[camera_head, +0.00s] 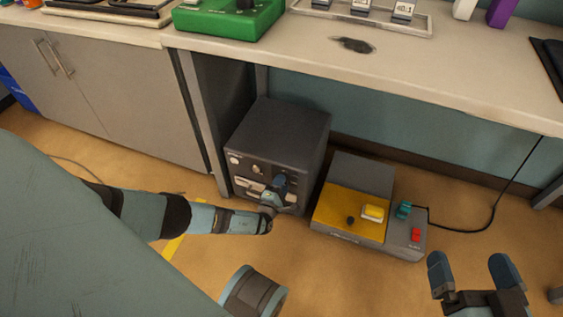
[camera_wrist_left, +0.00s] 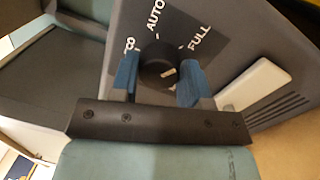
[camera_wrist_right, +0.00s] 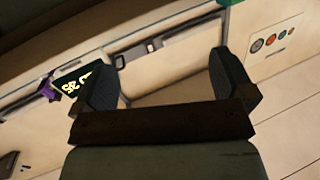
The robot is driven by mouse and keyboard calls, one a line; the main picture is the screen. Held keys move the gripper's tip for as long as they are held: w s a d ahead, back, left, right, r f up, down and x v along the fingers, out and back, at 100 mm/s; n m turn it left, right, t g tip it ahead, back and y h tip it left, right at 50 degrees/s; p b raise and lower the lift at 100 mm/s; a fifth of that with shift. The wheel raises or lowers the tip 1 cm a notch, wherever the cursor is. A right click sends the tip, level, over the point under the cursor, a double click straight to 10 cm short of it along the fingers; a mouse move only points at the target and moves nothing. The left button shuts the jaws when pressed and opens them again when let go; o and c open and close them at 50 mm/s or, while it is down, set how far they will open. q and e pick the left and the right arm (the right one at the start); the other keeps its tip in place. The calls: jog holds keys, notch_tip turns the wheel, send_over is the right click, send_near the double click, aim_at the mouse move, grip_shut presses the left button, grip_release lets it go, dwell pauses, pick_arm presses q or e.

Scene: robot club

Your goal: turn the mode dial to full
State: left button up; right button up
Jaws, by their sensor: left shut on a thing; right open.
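In the left wrist view a round black mode dial (camera_wrist_left: 157,66) sits on a dark panel. AUTO is printed above it, FULL to its upper right, and a partly hidden label to its left. A short pale mark shows on the dial's lower right; I cannot tell which label it lines up with. My left gripper (camera_wrist_left: 159,80) is shut on the dial, one blue finger on each side. In the head view my left gripper (camera_head: 279,187) is at the front of the dark cabinet (camera_head: 285,130) and hides the dial. My right gripper (camera_head: 472,272) is open and empty.
A yellow and grey box (camera_head: 345,212) with a red button stands on the floor right of the cabinet. A black cable (camera_head: 480,228) runs from it. The bench (camera_head: 300,50) overhangs behind. A pale bar (camera_wrist_left: 256,84) lies right of the dial.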

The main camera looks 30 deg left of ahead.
pick_arm(q)
jog(key=shift+s+f, duration=0.1)
jog(key=o, duration=0.9)
pick_arm(e)
jog(key=shift+r, duration=0.15)
pick_arm(q)
jog(key=shift+s+d+f+p, duration=0.2)
jog(key=shift+s+d+p, duration=0.35)
jog(key=shift+s, duration=1.7)
jog(key=shift+s+d+f+p, duration=0.2)
jog(key=shift+s+p, duration=0.7)
jog(key=shift+s, duration=1.35)
jog(key=shift+s+d+f+p, duration=0.15)
jog(key=shift+s+d+p, duration=0.45)
jog(key=shift+s, duration=1.65)
pick_arm(e)
jog(key=shift+s+a+r+m+t, duration=0.15)
jog(key=shift+r+m, duration=0.1)
jog(key=shift+r, duration=0.25)
jog(key=shift+s+r+m+t, duration=0.15)
jog(key=shift+r+m, duration=0.15)
jog(key=shift+r, duration=0.25)
jog(key=shift+s+a+r+m, duration=0.15)
jog(key=shift+r+m, duration=0.1)
jog(key=shift+r, duration=0.25)
pick_arm(q)
jog(key=shift+a, duration=0.15)
pick_arm(e)
jog(key=shift+d, duration=0.1)
